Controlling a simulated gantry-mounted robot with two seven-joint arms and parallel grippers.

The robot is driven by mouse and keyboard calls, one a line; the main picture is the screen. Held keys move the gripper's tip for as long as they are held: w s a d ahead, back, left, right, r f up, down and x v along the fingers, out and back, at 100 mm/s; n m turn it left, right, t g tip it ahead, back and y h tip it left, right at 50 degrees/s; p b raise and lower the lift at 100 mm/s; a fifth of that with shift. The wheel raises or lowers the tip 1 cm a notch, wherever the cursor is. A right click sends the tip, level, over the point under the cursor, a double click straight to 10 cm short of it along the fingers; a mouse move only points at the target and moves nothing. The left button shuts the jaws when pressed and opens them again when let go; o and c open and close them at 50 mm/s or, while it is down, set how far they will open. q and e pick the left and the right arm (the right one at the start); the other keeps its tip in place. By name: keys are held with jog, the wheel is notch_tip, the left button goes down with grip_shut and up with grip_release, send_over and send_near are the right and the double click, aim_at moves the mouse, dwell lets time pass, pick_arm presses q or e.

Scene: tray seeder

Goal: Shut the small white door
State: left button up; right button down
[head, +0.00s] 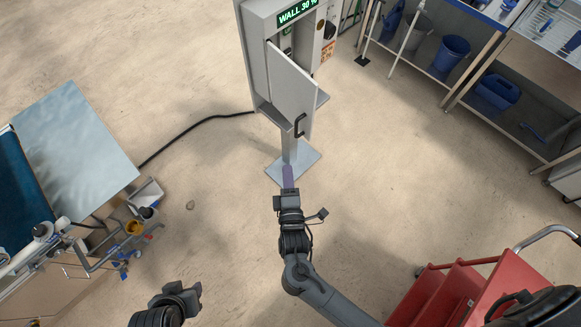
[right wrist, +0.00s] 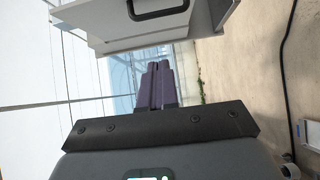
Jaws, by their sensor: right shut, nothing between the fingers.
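The small white door (head: 290,88) hangs partly open on a grey-white post-mounted cabinet (head: 254,55) at the top middle of the head view. A black bar handle (head: 299,125) is near the door's lower free corner; the handle (right wrist: 158,10) also shows at the top of the right wrist view. My right gripper (head: 288,172) is shut and empty, its purple fingers pointing toward the cabinet. It appears below the handle in the head view, apart from the door. The fingers (right wrist: 158,72) also show in the right wrist view. My left gripper (head: 194,291) is at the bottom left, its fingers unclear.
The cabinet stands on a post with a square base plate (head: 307,160). A black cable (head: 190,128) runs left across the floor. A red cart (head: 450,290) stands at lower right, a bench with blue bins (head: 497,92) at upper right, and a table (head: 75,135) at left.

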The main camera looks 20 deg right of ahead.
jog(key=d+p+x, duration=0.2)
jog(key=x, duration=0.9)
jog(key=shift+d, duration=0.35)
jog(key=shift+d+f, duration=0.1)
jog(key=shift+f, duration=0.05)
